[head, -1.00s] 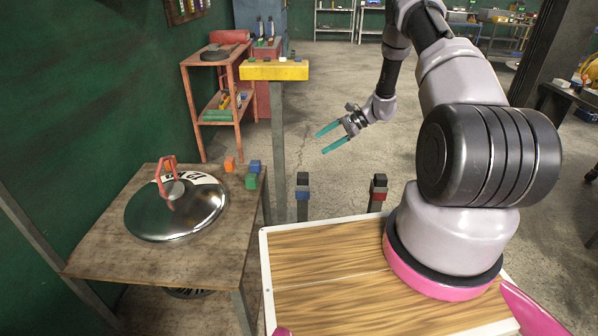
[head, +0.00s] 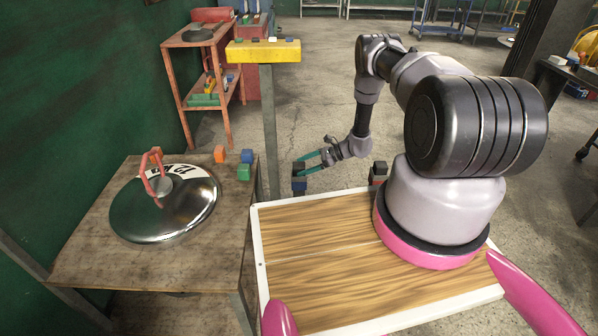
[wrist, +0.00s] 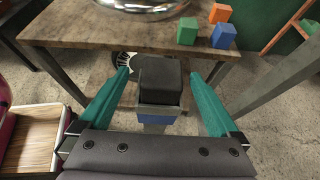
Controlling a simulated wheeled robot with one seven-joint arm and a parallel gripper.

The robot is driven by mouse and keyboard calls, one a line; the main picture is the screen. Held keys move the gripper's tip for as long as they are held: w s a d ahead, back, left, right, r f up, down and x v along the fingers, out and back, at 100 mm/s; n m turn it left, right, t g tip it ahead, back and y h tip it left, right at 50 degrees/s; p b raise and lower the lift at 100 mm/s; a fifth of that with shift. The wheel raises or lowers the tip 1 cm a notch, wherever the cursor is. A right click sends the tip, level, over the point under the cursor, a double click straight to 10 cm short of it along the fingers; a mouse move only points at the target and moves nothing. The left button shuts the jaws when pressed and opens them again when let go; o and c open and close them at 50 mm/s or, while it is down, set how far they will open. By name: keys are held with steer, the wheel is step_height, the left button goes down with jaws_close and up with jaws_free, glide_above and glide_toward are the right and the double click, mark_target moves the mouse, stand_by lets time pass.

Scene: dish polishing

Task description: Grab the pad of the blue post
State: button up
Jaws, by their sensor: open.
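The blue post (head: 299,187) stands just beyond the wooden deck in the head view, with a black pad on its top (head: 299,170). In the wrist view the black pad (wrist: 160,78) sits upright above the post's blue band (wrist: 157,118). My gripper (head: 302,166) is open, its teal fingers reaching to the pad. In the wrist view the fingers of my gripper (wrist: 159,75) lie on either side of the pad, with a visible gap at each side. The lower post is partly hidden.
A second post with a dark top (head: 379,172) stands to the right. The wooden table (head: 90,262) at left holds a shiny round lid (head: 165,215) and orange (head: 220,154), blue (head: 247,156) and green (head: 243,173) cubes. A yellow-topped stand (head: 264,52) rises behind.

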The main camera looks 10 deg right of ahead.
steer(key=x, duration=0.5)
steer(key=shift+w+r, duration=0.1)
steer(key=shift+r, duration=0.05)
steer(key=shift+a, duration=0.1)
jaws_close()
steer(key=shift+w+r, duration=0.1)
steer(key=shift+r, duration=0.05)
